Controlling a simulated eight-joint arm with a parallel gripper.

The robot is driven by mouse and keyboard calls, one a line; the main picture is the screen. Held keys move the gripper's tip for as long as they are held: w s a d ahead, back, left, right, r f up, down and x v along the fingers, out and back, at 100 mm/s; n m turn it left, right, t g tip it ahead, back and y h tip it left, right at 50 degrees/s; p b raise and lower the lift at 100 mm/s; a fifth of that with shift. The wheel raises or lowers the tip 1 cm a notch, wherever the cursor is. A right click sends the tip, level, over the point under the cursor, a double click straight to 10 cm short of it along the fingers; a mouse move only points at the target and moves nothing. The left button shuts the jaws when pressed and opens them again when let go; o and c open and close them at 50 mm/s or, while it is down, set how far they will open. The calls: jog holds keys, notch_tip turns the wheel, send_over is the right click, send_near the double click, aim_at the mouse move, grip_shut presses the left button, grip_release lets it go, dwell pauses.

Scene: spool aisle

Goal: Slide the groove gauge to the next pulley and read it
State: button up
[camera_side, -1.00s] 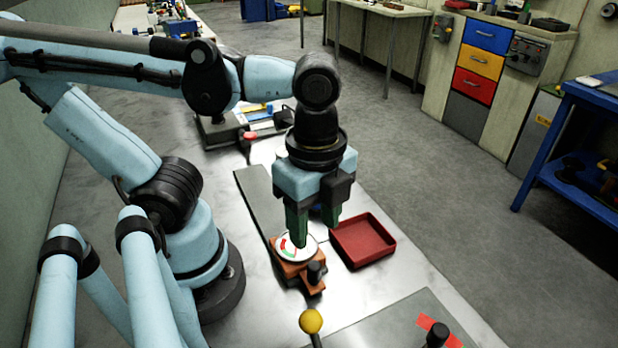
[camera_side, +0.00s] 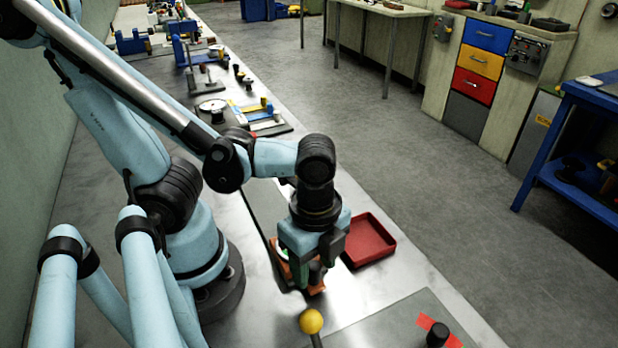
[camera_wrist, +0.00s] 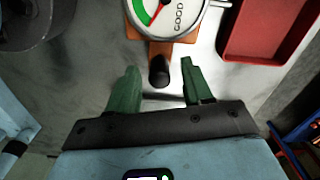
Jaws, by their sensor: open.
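The groove gauge (camera_wrist: 172,46) has an orange base, a round white dial with a green band and the word GOOD, and a black knob (camera_wrist: 160,74) on its near end. In the wrist view the dial is cut off by the top edge. My gripper (camera_wrist: 159,68) is open, with its green fingers on either side of the knob and gaps visible. In the side view my gripper (camera_side: 302,268) is low over the gauge (camera_side: 315,290) and hides most of it. I cannot make out a pulley or a needle reading.
A red tray (camera_side: 370,243) lies just right of the gauge; it also shows in the wrist view (camera_wrist: 262,45). A yellow ball-topped lever (camera_side: 311,321) stands in front. A grey plate with a black knob (camera_side: 437,335) is at the lower right.

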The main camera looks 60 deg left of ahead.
jog(key=shift+f, duration=0.5)
grip_shut()
